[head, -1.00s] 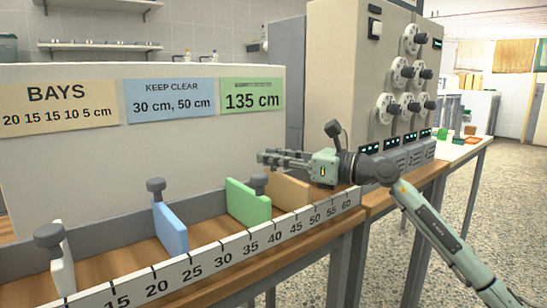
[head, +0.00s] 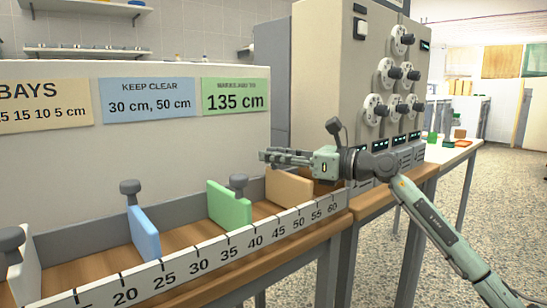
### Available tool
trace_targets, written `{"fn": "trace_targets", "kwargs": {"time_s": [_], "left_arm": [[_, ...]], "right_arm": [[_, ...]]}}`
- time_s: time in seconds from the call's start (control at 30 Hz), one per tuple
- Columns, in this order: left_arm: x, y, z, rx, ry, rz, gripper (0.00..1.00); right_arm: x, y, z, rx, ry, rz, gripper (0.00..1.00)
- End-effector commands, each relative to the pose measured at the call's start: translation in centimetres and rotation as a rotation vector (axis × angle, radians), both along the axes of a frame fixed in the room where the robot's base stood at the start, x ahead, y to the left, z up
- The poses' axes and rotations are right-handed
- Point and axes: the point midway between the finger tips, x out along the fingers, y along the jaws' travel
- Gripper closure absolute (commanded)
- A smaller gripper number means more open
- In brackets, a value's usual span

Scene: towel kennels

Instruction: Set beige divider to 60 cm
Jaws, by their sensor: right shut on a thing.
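The beige divider (head: 289,188) stands upright in the long slotted tray, the rightmost divider. Its front edge meets the numbered scale (head: 228,241) near the 50 to 55 marks. My right gripper (head: 264,157) reaches in from the right, above the beige divider, and is shut on it. The divider's knob is hidden by the gripper. My left gripper is not in view.
Green (head: 230,205), blue (head: 144,232) and white (head: 25,265) dividers with dark knobs stand to the left. A blue sign (head: 149,101) reads "KEEP CLEAR 30 cm, 50 cm". A beige cabinet with dials (head: 330,85) stands at the right. The tray's right end is clear.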

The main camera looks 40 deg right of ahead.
Motion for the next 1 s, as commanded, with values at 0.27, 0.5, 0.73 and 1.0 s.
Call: {"fn": "trace_targets", "kwargs": {"time_s": [0.27, 0.5, 0.73, 1.0], "left_arm": [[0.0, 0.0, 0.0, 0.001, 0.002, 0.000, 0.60], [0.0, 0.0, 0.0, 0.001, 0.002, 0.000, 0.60], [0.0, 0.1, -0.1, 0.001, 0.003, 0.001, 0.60], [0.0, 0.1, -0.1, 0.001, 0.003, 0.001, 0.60]], "right_arm": [[0.0, 0.0, 0.0, 0.000, 0.001, 0.001, 0.55], [0.0, 0.0, 0.0, 0.000, 0.001, 0.000, 0.54], [-1.1, -0.6, -0.1, 0.002, 0.002, -0.001, 0.54], [-6.1, -3.1, -0.2, 0.002, 0.002, -0.001, 0.54]]}}
